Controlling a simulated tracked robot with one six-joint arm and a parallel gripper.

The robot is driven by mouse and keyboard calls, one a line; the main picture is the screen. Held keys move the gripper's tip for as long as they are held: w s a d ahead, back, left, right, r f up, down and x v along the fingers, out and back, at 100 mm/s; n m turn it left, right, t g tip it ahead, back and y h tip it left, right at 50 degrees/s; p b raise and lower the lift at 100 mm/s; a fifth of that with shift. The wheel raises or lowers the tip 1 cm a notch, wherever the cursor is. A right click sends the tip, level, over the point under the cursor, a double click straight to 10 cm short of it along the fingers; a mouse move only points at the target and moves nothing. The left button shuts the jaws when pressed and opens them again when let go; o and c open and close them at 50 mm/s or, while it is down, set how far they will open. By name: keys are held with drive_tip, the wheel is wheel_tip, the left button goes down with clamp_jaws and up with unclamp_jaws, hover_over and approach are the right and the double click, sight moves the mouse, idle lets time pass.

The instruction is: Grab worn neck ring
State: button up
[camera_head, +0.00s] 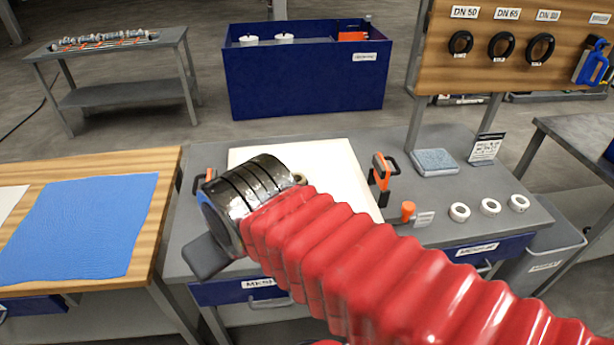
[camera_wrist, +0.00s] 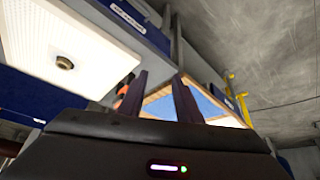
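A white plate (camera_head: 335,160) lies on the grey bench, partly hidden by my red arm. A small round brownish ring fitting sits in the plate (camera_wrist: 95,35) in the wrist view; this ring (camera_wrist: 64,62) looks like the neck ring, but its wear cannot be made out. In the head view a bit of a ring (camera_head: 300,178) shows beside my wrist. My gripper (camera_wrist: 160,90) has its two dark fingers apart with nothing between them. It is off to the side of the ring, not touching it. In the head view my wrist hides the fingertips.
Orange-and-black clamps (camera_head: 381,172) stand by the plate. Three white rings (camera_head: 490,207) and a grey-blue pad (camera_head: 435,161) lie at the bench's right. A blue cloth (camera_head: 80,225) covers the left table. Black rings (camera_head: 501,46) hang on the wooden board. A blue bin (camera_head: 305,85) stands behind.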

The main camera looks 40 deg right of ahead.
drive_tip(key=shift+w+d, duration=0.15)
drive_tip(key=shift+w, duration=0.25)
drive_tip(key=shift+o, duration=0.4)
